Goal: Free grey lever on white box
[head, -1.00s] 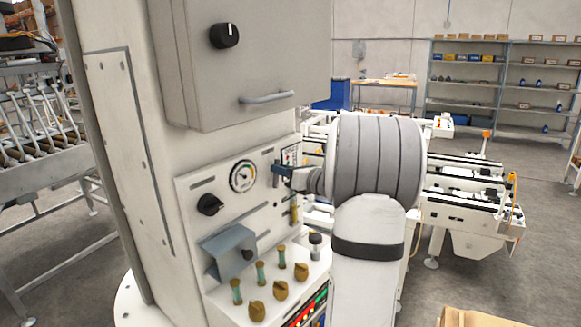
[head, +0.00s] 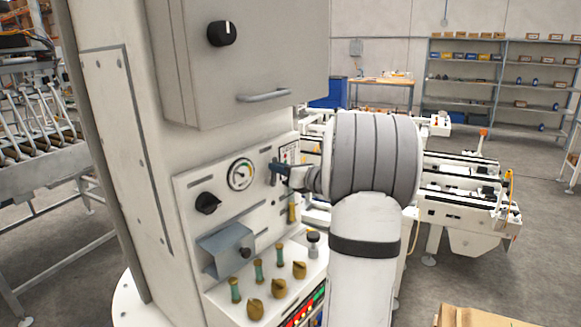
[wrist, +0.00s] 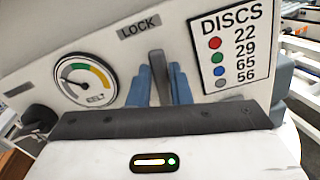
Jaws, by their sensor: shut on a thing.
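The white box (head: 265,215) is a panel unit on a white column in the head view, with a gauge, knobs and a small lever. The grey lever (wrist: 157,66) stands near upright below a "LOCK" label (wrist: 139,26) in the wrist view. My gripper (wrist: 159,86) has its two blue fingers on either side of the lever, shut on it. In the head view my gripper (head: 279,171) reaches the panel from the right, beside the gauge. The lever's lower end is hidden behind my gripper body.
The gauge (head: 240,174) is left of the lever and a "DISCS" sign (wrist: 226,50) right of it. Below are a black knob (head: 207,203), a blue-grey hood (head: 226,250) and several small knobs. A grey cabinet (head: 255,65) overhangs above. White conveyors (head: 465,200) stand behind at right.

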